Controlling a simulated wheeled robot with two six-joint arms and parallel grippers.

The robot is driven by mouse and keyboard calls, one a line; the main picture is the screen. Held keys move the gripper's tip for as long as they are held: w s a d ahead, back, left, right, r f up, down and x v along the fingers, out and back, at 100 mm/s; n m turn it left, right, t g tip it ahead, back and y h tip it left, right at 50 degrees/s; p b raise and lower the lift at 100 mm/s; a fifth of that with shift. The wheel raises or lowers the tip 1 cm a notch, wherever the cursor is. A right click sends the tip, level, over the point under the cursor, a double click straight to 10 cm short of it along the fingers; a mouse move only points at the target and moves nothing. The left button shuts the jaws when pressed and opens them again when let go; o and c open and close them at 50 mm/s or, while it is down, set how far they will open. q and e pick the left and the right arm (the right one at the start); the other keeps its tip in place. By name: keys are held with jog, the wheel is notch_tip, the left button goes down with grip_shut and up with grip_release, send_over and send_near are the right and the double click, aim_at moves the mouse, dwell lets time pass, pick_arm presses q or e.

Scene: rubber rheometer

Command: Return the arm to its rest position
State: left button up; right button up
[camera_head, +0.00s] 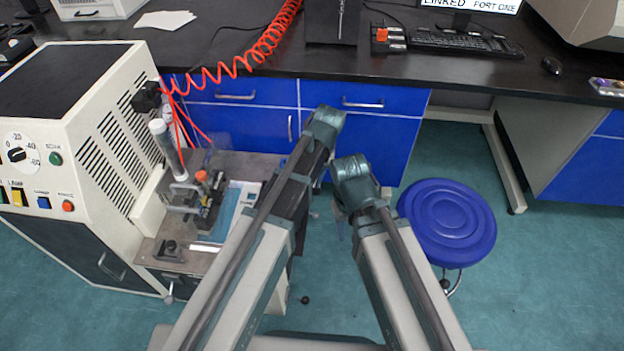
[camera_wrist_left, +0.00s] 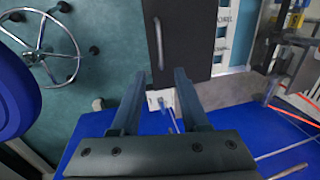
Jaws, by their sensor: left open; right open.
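My two arms come in from the bottom of the head view and rise over the floor to bent green-grey joints. The left arm's upper joint is in front of the blue cabinets, and its gripper is hidden in the head view. In the left wrist view my left gripper (camera_wrist_left: 161,80) has its two fingers apart with nothing between them. My right arm's upper joint is left of the blue stool. Only a small part of my right gripper (camera_head: 340,222) shows below that joint, over the floor, with no object seen in it.
A cream machine (camera_head: 110,130) with a dial stands at the left, beside a low metal worktop (camera_head: 185,259) with a press fixture. The blue stool (camera_head: 447,222) stands right of my arms. Floor is open at lower right.

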jog(key=shift+r, duration=0.1)
pick_arm(q)
jog(key=shift+r, duration=0.1)
jog(key=s+r+m+p, duration=0.1)
jog(key=s+r+p, duration=0.7)
jog(key=r+p, duration=0.3)
jog(key=s+r+m+h+p, duration=0.1)
jog(key=s+r+m+p, duration=0.1)
jog(key=s+r+p, duration=0.5)
notch_tip(320, 180, up, 5)
jog(key=p, duration=0.4)
jog(key=shift+s+a+f+p, duration=0.2)
jog(key=shift+s+a+p, duration=0.1)
jog(key=shift+s+p, duration=0.1)
pick_arm(e)
notch_tip(320, 180, up, 23)
